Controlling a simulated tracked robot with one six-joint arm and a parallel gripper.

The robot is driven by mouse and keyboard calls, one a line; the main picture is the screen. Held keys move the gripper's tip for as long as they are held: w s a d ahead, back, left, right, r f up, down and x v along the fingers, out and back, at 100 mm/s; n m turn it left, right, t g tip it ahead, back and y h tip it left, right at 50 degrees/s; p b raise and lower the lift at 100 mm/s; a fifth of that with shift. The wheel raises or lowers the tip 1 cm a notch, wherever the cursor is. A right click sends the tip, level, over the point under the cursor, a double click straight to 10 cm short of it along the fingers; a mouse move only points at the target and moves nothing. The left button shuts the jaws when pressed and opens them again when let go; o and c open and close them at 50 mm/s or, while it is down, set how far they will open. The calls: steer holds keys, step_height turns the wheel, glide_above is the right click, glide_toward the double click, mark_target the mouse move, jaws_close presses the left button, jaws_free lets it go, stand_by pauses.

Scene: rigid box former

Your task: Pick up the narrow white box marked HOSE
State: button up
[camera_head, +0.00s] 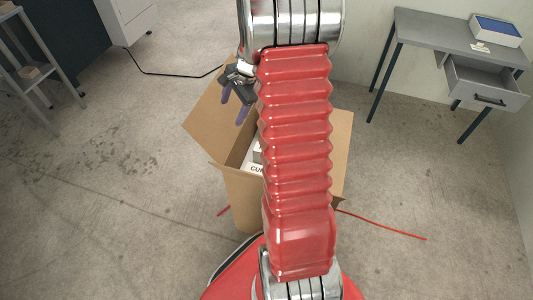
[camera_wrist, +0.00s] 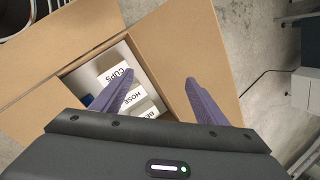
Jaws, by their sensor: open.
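The narrow white box marked HOSE (camera_wrist: 132,97) lies inside an open cardboard carton, between a white box marked CUPS (camera_wrist: 113,78) and another white box (camera_wrist: 152,112) whose label is partly hidden. My gripper (camera_wrist: 158,92) is open and empty, its two purple fingers pointing down over the carton (camera_wrist: 180,45). The left finger covers part of the white boxes in the wrist view; the right finger is over a carton flap. In the head view my gripper (camera_head: 236,103) is above the carton's left side (camera_head: 243,200), and my red arm hides much of the carton.
A grey desk (camera_head: 430,35) with an open drawer (camera_head: 485,85) stands at the right, with a blue-topped box (camera_head: 497,29) on it. A grey shelf (camera_head: 30,75) and a white cabinet (camera_head: 130,18) are at the left. Carton flaps spread outward; the concrete floor around is mostly clear.

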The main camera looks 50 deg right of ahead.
steer(key=s+d+f+m, duration=0.3)
steer(key=d+f+m, duration=0.2)
steer(key=d+f, duration=0.3)
steer(key=s+d+f+m, duration=0.3)
steer(key=d+f, duration=0.6)
steer(key=f, duration=0.7)
steer(key=m, duration=0.2)
steer(key=shift+s+m, duration=0.25)
steer(key=shift+m, duration=0.15)
steer(key=shift+f, duration=0.1)
steer(key=shift+y, duration=0.3)
steer(key=x, duration=0.7)
steer(key=shift+w+f, duration=0.45)
steer(key=shift+f, duration=0.15)
steer(key=shift+f, duration=0.1)
steer(key=shift+x, duration=2.55)
steer(key=shift+f, duration=0.15)
